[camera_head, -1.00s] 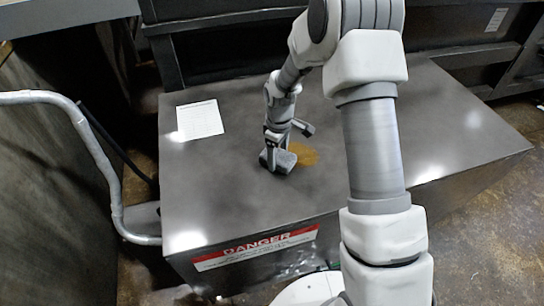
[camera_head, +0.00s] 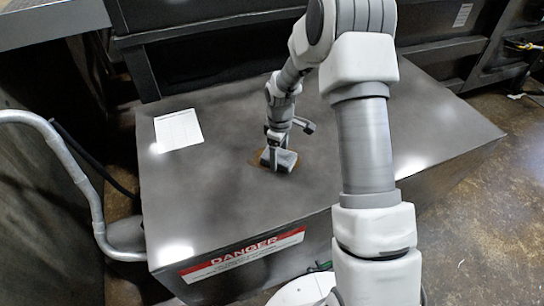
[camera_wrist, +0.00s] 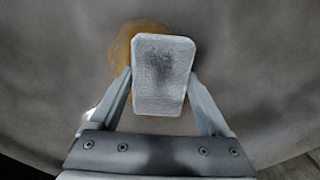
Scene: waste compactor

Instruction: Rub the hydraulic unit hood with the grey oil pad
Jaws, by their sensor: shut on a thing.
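The hydraulic unit hood (camera_head: 230,205) is a broad dark grey metal top that fills the middle of the head view. My gripper (camera_head: 277,150) is over the middle of the hood, pointing down, shut on the grey oil pad (camera_head: 284,161). In the wrist view the pad (camera_wrist: 161,78) sits between the two fingers, with a dark smudge on its upper face. The pad appears to rest on the hood. An orange-brown stain (camera_wrist: 122,46) shows around the pad's upper and left edges, and the pad covers much of it.
A white paper sheet (camera_head: 178,130) lies on the hood's back left. A red and white DANGER label (camera_head: 243,255) is on the front face. A bent grey pipe (camera_head: 75,160) stands at left. The hood around the pad is otherwise clear.

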